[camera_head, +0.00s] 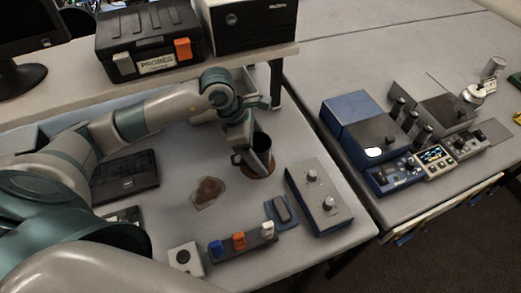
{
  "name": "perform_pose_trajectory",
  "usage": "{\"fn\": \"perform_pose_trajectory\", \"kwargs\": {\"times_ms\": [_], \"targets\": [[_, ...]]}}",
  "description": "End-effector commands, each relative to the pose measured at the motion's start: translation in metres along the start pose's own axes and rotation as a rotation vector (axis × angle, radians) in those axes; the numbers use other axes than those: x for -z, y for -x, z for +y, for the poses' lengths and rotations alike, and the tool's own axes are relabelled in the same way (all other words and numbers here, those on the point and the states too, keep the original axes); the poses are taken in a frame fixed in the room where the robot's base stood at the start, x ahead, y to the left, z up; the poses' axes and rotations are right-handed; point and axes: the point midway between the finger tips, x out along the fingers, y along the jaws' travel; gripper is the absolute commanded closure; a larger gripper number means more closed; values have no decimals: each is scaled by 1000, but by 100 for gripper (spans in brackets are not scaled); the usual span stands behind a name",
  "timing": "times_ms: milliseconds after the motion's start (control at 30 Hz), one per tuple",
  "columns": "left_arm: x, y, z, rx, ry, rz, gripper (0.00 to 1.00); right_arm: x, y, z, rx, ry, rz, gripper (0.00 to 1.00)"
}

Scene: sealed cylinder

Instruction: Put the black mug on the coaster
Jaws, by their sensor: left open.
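The black mug (262,141) is upright near the far right part of the near table, its handle on the left side. A round reddish-brown coaster (265,173) shows directly below and around the mug's base. The mug appears to stand on it, but my gripper hides the contact. My left gripper (259,163) reaches down from above at the mug, its fingers open and overlapping the mug in the picture. I cannot tell whether a finger touches the mug. My right gripper is not in view.
A brown irregular flat piece (208,191) lies left of the coaster. A grey box with knobs (319,198), a small dark device on a blue pad (282,211) and a button strip (241,241) are nearer. A raised shelf carries a PROBES case (150,40). Instruments (358,127) fill the right table.

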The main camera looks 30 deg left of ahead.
Motion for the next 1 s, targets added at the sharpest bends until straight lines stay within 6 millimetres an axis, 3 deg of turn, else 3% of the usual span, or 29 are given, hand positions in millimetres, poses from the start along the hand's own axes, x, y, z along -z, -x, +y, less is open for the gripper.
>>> {"fn": "perform_pose_trajectory", "kwargs": {"times_ms": [267, 800, 1000], "targets": [[-2, 14, 1, -2, 0, 0, 20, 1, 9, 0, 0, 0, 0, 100], [-2, 103, 1, -3, -1, 1, 20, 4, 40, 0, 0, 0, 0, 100], [-1, 120, 0, -1, 0, 1, 20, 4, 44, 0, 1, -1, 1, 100]]}}
